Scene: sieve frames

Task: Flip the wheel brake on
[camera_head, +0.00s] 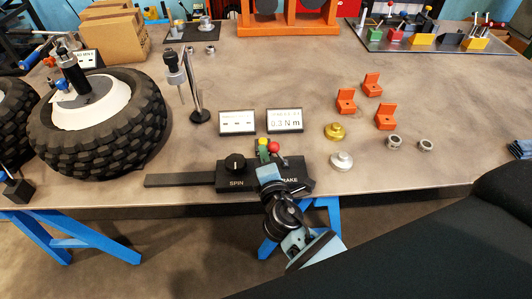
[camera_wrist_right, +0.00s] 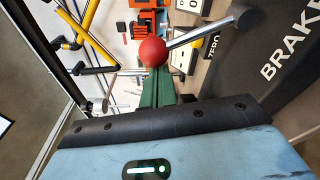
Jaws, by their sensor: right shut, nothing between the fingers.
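The black control box (camera_head: 205,177) at the table's front edge carries a SPIN knob (camera_head: 235,163) and the BRAKE label. The brake lever ends in a red ball (camera_head: 274,147). In the right wrist view the ball (camera_wrist_right: 153,51) sits on a metal rod (camera_wrist_right: 200,35) that rises at a slant from the box beside the BRAKE lettering (camera_wrist_right: 292,50). My right gripper (camera_head: 263,151) is shut and empty. Its green fingers (camera_wrist_right: 158,88) are right beside the ball; whether they touch it I cannot tell. My left gripper is out of view.
Behind the box stand two small displays (camera_head: 237,122), one reading about 0.3 N m (camera_head: 285,120). A wheel with a black tyre (camera_head: 97,145) lies to the left, near a gauge stand (camera_head: 199,115). Orange brackets (camera_head: 386,117) and metal knobs (camera_head: 341,162) lie to the right.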

